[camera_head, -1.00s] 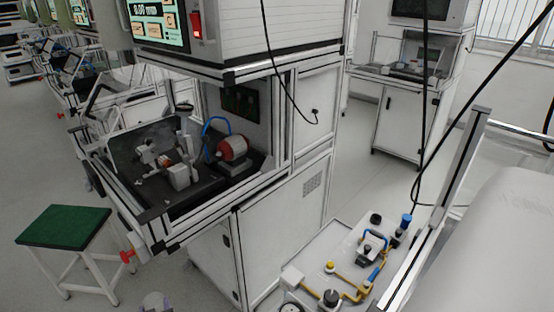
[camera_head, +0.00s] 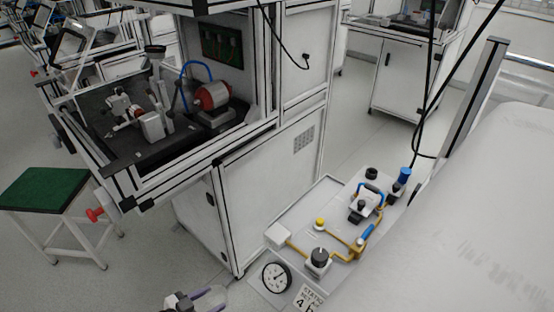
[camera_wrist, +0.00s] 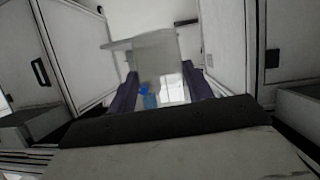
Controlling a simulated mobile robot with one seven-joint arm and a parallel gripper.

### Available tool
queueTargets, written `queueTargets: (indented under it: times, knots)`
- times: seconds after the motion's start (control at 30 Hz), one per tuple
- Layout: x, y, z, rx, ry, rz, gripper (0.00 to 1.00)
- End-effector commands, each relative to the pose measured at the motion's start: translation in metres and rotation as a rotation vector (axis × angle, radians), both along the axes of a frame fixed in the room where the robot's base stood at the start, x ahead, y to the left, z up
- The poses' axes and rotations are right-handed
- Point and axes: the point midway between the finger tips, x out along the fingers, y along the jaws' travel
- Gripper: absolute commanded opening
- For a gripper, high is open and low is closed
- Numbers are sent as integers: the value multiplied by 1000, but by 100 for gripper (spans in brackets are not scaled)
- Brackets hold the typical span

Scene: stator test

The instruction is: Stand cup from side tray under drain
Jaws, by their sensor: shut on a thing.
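In the wrist view a pale, translucent cup (camera_wrist: 155,50) sits between the two purple fingers of my gripper (camera_wrist: 160,80), which is shut on it. A blue patch shows low between the fingers; I cannot tell what it is. In the head view my gripper (camera_head: 197,300) shows only in part at the bottom edge, in front of the white cabinet, with the cup not clearly made out. A sloped panel (camera_head: 325,215) with yellow pipes, valves and a gauge (camera_head: 277,277) stands right of it. I cannot pick out the drain or the side tray for sure.
A test bench (camera_head: 150,160) with a red motor (camera_head: 211,96) stands at the left on a white cabinet (camera_head: 270,180). A green-topped stool (camera_head: 45,188) is at the left. A large white surface (camera_head: 470,220) fills the right. Black cables hang at the upper right.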

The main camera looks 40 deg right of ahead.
Motion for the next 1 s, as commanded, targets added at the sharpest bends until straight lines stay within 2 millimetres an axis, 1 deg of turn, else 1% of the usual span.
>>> queueTargets:
  times: [0.1,0.2,0.27,0.37,0.6,0.7,0.8,1.0]
  knots:
    - [-15,1,0,1,-3,-114,26]
    - [-23,1,3,0,-1,-165,26]
    - [-26,-3,4,1,0,-182,26]
    - [-31,-21,5,1,2,-191,26]
    - [-42,-84,6,1,2,-190,26]
    - [-45,-107,6,1,1,-189,26]
    - [-47,-122,5,1,2,-185,26]
    - [-50,-138,5,3,1,-185,26]
